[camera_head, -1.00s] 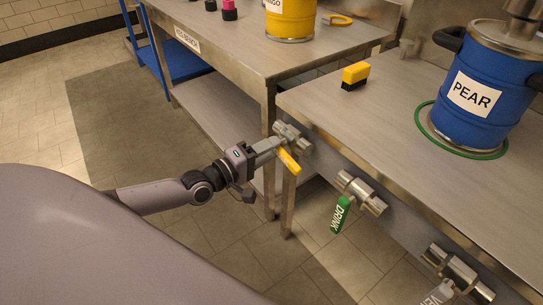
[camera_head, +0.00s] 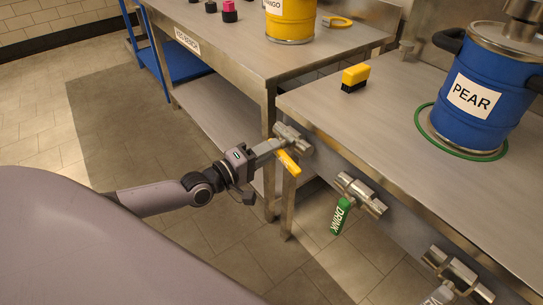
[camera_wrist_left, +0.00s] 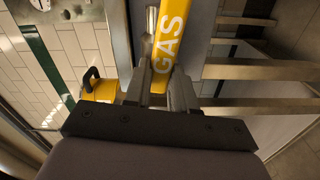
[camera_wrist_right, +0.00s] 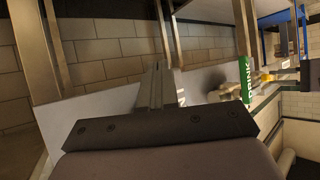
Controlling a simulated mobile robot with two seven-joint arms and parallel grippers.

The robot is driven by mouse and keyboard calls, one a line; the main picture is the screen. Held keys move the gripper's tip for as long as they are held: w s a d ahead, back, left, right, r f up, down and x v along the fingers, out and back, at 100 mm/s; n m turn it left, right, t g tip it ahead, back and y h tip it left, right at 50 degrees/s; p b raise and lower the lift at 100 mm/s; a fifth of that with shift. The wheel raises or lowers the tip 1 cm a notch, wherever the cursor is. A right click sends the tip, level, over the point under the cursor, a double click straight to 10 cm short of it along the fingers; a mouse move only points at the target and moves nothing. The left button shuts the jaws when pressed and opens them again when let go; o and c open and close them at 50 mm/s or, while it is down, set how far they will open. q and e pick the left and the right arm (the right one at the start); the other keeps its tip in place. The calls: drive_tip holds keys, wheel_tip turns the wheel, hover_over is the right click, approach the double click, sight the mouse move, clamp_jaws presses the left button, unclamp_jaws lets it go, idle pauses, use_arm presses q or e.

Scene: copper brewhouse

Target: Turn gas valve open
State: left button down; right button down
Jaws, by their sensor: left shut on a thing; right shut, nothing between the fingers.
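The gas valve's yellow lever (camera_head: 287,161), marked GAS in the left wrist view (camera_wrist_left: 171,35), hangs at a slant from a steel valve body (camera_head: 292,137) on the bench's front edge. My left gripper (camera_head: 273,147) is at the lever near its upper end. In the left wrist view its fingers (camera_wrist_left: 161,88) sit on both sides of the lever and are shut on it. My right gripper (camera_wrist_right: 156,85) shows only in its own wrist view, shut and empty, and the green lever (camera_wrist_right: 246,78) stands off to its right there.
Along the same edge are the green DRINK valve lever (camera_head: 341,216) and a grey-levered valve (camera_head: 437,294). On the bench (camera_head: 390,110) are a yellow-black block (camera_head: 355,77) and a blue PEAR keg (camera_head: 485,100) in a green ring (camera_head: 424,128). A second bench (camera_head: 240,50) stands behind, left.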

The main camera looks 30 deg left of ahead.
use_arm(q)
drive_tip(key=c, duration=1.1)
unclamp_jaws()
drive_tip(key=shift+s, duration=0.1)
use_arm(e)
drive_tip(key=shift+r, duration=0.1)
use_arm(q)
drive_tip(key=shift+p+v, duration=1.2)
drive_tip(key=shift+v, duration=1.75)
use_arm(e)
drive_tip(key=shift+r, duration=1.15)
use_arm(q)
drive_tip(key=shift+p+v, duration=0.75)
drive_tip(key=shift+v, duration=2.8)
use_arm(e)
drive_tip(key=shift+m+g+h, duration=0.4)
drive_tip(key=shift+s+d+f, duration=0.35)
drive_tip(key=shift+d+f, duration=0.35)
drive_tip(key=shift+f, duration=0.1)
drive_tip(key=shift+s+d+f, duration=0.35)
drive_tip(key=shift+d+f, duration=0.3)
drive_tip(key=shift+f, duration=0.15)
